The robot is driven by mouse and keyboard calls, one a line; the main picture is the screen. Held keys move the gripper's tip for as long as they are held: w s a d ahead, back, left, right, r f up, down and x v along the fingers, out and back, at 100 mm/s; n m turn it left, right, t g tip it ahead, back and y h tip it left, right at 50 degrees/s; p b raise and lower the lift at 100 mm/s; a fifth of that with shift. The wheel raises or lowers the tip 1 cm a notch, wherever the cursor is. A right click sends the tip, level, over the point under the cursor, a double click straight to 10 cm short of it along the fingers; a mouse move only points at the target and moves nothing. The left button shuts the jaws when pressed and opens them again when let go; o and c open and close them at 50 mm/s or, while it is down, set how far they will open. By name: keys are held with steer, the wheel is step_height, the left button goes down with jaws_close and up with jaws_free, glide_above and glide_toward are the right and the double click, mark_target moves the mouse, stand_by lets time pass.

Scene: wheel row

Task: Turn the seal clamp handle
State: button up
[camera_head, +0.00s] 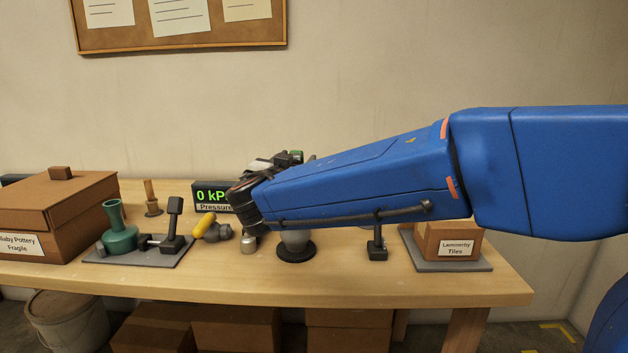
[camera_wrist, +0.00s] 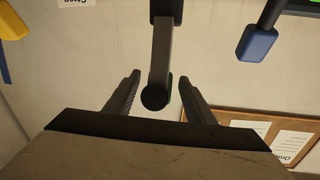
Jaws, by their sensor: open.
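In the wrist view, a grey lever with a dark round end (camera_wrist: 154,96) hangs between the two fingers of my gripper (camera_wrist: 159,79). I take it for the seal clamp handle, but no label on it shows. The gripper is open, with a gap visible on each side of the lever. In the camera_head view, my blue arm reaches left over the bench and my gripper is mostly hidden at its end. A small black clamp-like stand (camera_head: 377,247) shows below the arm, partly covered by it.
The bench (camera_head: 330,288) holds a pottery box (camera_head: 60,200), a green vase (camera_head: 119,237), a yellow handle (camera_head: 204,224), a pressure display (camera_head: 212,196) reading 0 and a tiles box (camera_head: 450,238). In the wrist view, yellow (camera_wrist: 11,22) and blue (camera_wrist: 256,42) handles flank the lever.

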steer(key=shift+s+a, duration=0.15)
steer(key=shift+s, duration=0.65)
steer(key=shift+s+a, duration=0.15)
steer(key=shift+s, duration=0.65)
